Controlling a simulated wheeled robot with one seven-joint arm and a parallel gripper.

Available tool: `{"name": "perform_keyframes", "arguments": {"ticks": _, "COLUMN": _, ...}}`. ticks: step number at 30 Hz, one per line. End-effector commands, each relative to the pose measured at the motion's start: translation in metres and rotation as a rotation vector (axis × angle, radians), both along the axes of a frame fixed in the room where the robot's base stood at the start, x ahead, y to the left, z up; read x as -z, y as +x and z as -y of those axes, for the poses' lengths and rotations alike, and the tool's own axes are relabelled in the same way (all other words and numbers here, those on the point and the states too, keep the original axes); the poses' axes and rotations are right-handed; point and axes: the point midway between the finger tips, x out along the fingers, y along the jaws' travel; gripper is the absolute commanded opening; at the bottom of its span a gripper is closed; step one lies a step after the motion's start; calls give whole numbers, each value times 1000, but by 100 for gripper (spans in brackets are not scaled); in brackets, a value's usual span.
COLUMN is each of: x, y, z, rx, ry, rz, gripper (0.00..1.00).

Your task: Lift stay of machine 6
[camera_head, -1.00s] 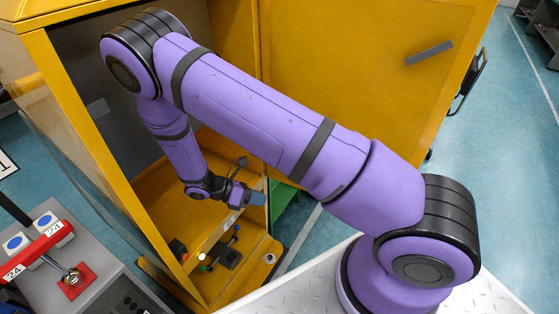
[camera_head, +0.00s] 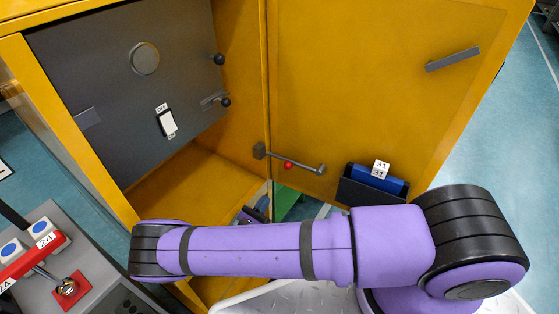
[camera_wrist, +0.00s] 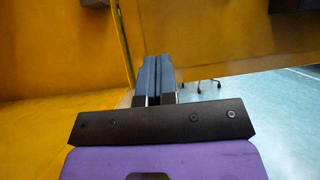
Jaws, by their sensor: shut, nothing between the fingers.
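A grey rod with a red ball (camera_head: 288,166) runs along the lower inside of the open yellow door (camera_head: 375,90); it looks like the stay. Its left end meets a dark bracket (camera_head: 259,151) near the cabinet's edge, and its right end is bent. No number 6 is readable. My gripper (camera_head: 263,204) is mostly hidden behind my arm in the head view, below the rod and apart from it. In the wrist view its blue fingers (camera_wrist: 157,75) are together and empty, in front of the gap between yellow panels.
The open cabinet has a grey panel (camera_head: 110,85) with black knobs and an OFF/ON switch (camera_head: 167,123). A blue item marked 31 (camera_head: 378,178) sits in a dark pocket on the door. A grey console (camera_head: 95,265) stands at left. Floor is clear at right.

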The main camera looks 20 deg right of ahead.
Motion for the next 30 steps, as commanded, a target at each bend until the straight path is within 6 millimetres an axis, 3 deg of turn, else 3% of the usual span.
{"name": "perform_keyframes", "arguments": {"ticks": 5, "x": 8, "y": 1, "z": -12, "rx": -124, "ry": -43, "rz": 50, "gripper": 0}}
{"name": "perform_keyframes", "arguments": {"ticks": 11, "x": 1, "y": 8, "z": -6, "rx": -139, "ry": -50, "rz": 59, "gripper": 0}}
{"name": "perform_keyframes", "arguments": {"ticks": 26, "x": -48, "y": 56, "z": 50, "rx": -134, "ry": -48, "rz": 56, "gripper": 0}}
{"name": "perform_keyframes", "arguments": {"ticks": 30, "x": -68, "y": 59, "z": 52, "rx": -135, "ry": -47, "rz": 56, "gripper": 0}}
